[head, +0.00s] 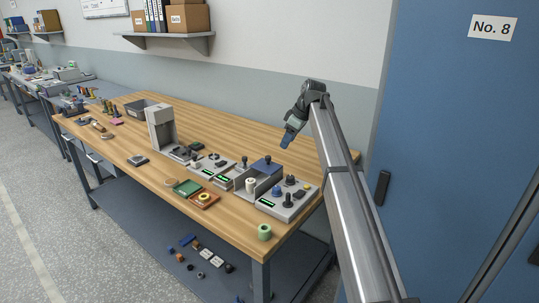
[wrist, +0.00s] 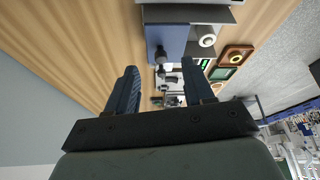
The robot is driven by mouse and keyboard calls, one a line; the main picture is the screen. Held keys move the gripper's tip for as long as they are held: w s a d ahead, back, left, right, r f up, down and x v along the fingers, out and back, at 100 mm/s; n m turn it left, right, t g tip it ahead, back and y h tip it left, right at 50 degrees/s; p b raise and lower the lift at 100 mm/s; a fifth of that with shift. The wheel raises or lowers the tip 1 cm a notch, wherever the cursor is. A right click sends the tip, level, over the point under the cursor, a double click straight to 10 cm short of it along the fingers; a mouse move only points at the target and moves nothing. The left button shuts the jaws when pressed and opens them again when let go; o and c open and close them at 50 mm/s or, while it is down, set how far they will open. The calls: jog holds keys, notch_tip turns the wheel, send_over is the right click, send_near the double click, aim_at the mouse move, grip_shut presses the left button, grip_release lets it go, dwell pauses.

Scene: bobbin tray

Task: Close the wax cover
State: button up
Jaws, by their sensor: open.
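The blue panel with a dark knob, which looks like the wax cover (head: 267,165), lies flat over the back part of a grey box on the bench. It also shows in the wrist view (wrist: 172,40), with its knob pointing toward the picture's lower left. The front of the box is uncovered, and a white spool (head: 251,185) stands there. The spool also shows in the wrist view (wrist: 207,40). My gripper (head: 287,143) hangs above and behind the box, clear of the cover. In the wrist view its two fingers (wrist: 160,88) are apart with nothing between them.
A control panel with knobs and a green display (head: 284,202) stands right of the box. Other small panels (head: 208,167) and a tall grey unit (head: 161,128) stand left. Green and brown trays (head: 205,199) and a green roll (head: 264,232) lie in front. The rear bench strip is clear.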

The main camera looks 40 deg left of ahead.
aim_at(268, 157)
jog(key=a+r, duration=0.3)
jog(key=r, duration=0.1)
jog(key=shift+n+g, duration=0.4)
jog(key=x, duration=1.3)
jog(key=shift+w+a+f, duration=0.1)
jog(key=shift+w+f, duration=0.25)
jog(key=shift+f, duration=0.1)
grip_shut()
